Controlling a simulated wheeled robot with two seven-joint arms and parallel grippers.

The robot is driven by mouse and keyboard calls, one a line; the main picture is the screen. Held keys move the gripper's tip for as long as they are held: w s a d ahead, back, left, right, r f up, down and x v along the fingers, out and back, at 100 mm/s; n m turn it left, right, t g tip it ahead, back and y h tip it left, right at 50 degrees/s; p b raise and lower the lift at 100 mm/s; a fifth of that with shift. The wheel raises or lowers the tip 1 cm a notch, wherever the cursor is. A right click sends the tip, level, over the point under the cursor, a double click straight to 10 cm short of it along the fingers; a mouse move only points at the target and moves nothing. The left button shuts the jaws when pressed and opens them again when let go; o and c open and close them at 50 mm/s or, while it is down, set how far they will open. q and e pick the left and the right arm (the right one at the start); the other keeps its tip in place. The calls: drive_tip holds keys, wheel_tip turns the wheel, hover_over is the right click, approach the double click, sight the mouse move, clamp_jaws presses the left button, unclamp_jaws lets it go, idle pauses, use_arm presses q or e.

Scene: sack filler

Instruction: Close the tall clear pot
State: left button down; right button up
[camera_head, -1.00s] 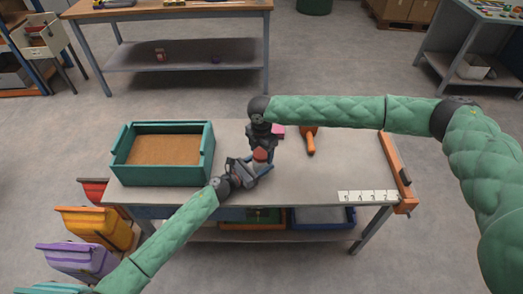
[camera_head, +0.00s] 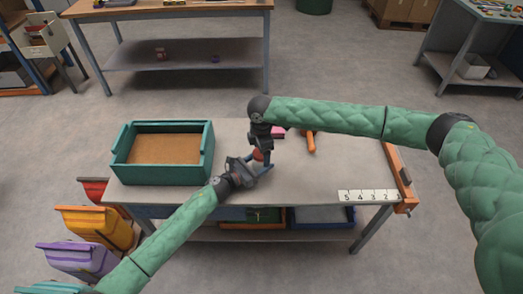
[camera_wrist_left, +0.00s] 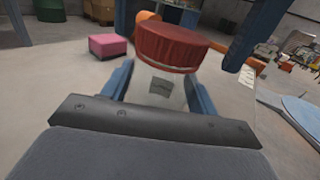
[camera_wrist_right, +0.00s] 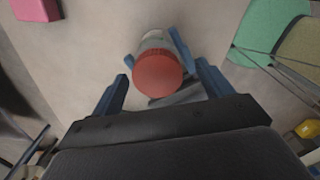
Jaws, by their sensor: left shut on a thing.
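The clear pot (camera_wrist_left: 160,87) stands between the blue fingers of my left gripper (camera_head: 260,171), which is shut on its body. A dark label shows on its side. A red lid (camera_wrist_left: 172,45) sits on top of the pot; I cannot tell how tightly. The lid also shows in the right wrist view (camera_wrist_right: 158,74) and, partly hidden, in the head view (camera_head: 258,155). My right gripper (camera_head: 265,158) points down from above the pot. In the right wrist view its blue fingers (camera_wrist_right: 160,82) are spread on either side of the lid, with gaps beside it.
A teal box (camera_head: 205,160) of brown grain stands left on the table. A pink block (camera_head: 278,132) and an orange-handled tool (camera_head: 311,143) lie behind the grippers. A number strip (camera_head: 367,196) and orange rail (camera_head: 397,175) edge the right side. The table's right middle is clear.

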sight(254, 166)
wheel_tip(254, 166, up, 12)
idle(0.8)
use_arm(q)
drive_tip(key=shift+c, duration=1.8)
unclamp_jaws()
drive_tip(key=shift+s, duration=0.1)
use_arm(e)
drive_tip(key=shift+f, duration=0.1)
use_arm(q)
drive_tip(key=shift+s+a, duration=0.1)
drive_tip(key=shift+a, duration=0.05)
drive_tip(key=b+v, duration=0.3)
drive_tip(key=v, duration=0.3)
drive_tip(key=shift+s+a+f, duration=0.1)
drive_tip(key=shift+s+a, duration=0.05)
drive_tip(key=shift+a, duration=0.05)
use_arm(e)
wheel_tip(254, 166, down, 3)
use_arm(q)
drive_tip(key=shift+s+a, duration=0.2)
drive_tip(key=shift+a, duration=0.1)
